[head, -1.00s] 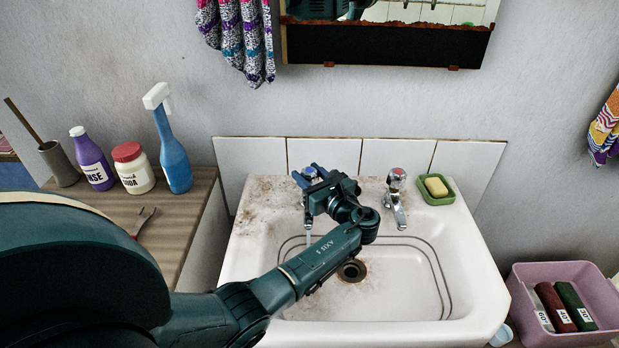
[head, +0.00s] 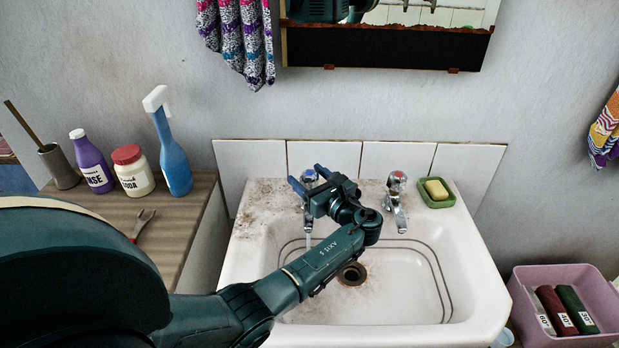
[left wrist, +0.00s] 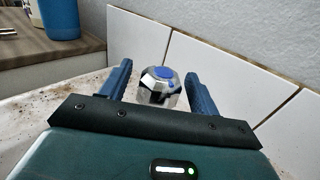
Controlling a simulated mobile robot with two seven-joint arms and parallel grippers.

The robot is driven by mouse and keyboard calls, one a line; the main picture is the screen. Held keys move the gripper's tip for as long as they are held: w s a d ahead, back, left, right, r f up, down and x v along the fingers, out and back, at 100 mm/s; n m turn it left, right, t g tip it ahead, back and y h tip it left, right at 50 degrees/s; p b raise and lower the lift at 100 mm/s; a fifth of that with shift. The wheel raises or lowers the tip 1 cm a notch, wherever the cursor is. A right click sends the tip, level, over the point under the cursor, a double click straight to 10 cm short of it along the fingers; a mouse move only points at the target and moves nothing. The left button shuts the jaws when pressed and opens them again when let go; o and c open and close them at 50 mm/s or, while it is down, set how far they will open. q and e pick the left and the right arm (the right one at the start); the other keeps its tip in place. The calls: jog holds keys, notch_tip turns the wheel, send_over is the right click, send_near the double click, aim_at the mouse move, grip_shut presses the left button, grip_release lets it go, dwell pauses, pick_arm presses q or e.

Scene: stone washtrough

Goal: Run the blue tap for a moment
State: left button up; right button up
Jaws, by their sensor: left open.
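The blue tap (head: 309,178) stands at the back left of the white basin, a chrome tap partly hidden behind my left gripper. In the left wrist view its faceted chrome knob with a blue cap (left wrist: 160,86) sits between my two fingers. My left gripper (head: 307,177) is open around the knob, with a gap visible on each side. A thin pale stream of water (head: 308,241) falls from under this tap into the basin. My right gripper is in neither view.
A red-capped tap (head: 396,186) and a green soap dish (head: 447,200) are right of my gripper. The basin (head: 470,260) has a dark drain. Bottles, including a blue spray bottle (head: 173,160), stand on the wooden counter (head: 180,235) at left. A pink tub (head: 590,275) is lower right.

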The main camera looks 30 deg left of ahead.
pick_arm(q)
jog(key=v, duration=1.3)
jog(key=shift+b, duration=0.45)
dwell(4.3)
